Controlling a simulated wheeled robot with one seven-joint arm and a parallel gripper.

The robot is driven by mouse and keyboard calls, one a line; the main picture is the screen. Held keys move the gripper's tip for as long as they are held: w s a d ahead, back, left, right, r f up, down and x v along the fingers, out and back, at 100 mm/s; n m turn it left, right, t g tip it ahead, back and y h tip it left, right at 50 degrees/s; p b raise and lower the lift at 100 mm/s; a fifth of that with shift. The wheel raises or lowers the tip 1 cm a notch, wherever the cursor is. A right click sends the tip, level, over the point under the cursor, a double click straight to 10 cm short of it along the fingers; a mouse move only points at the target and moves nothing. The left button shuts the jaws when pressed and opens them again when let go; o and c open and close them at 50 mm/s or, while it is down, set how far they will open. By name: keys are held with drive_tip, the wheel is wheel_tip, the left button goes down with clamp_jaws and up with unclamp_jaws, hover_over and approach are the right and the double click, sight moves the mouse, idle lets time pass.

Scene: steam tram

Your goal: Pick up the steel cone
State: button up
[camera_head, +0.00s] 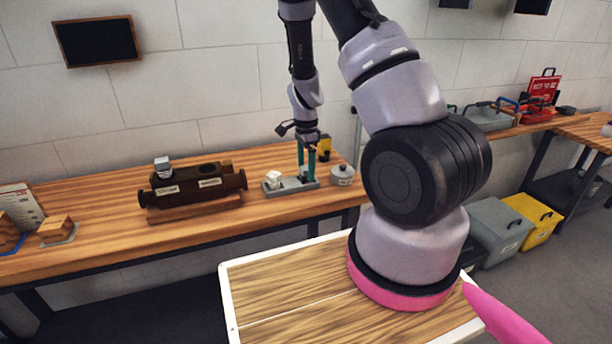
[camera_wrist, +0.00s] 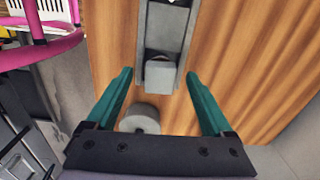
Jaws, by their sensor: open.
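My gripper (camera_head: 312,160) is over the workbench, pointing down at the right end of a grey holder (camera_head: 300,187). In the wrist view its teal fingers (camera_wrist: 158,74) are spread apart, with nothing held. A small grey tapered piece (camera_wrist: 160,74) sits at the near end of the holder (camera_wrist: 165,30), between the fingertips as seen from above; it may be the steel cone, but its shape is unclear.
A dark brown labelled block (camera_head: 192,185) with a grey cylinder (camera_head: 163,168) on top stands left on the bench (camera_head: 110,205). A white piece (camera_head: 273,179) sits at the holder's left end. A yellow and black object (camera_head: 324,147) is close behind my gripper.

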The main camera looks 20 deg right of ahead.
drive_tip(key=shift+f, duration=0.55)
clamp_jaws()
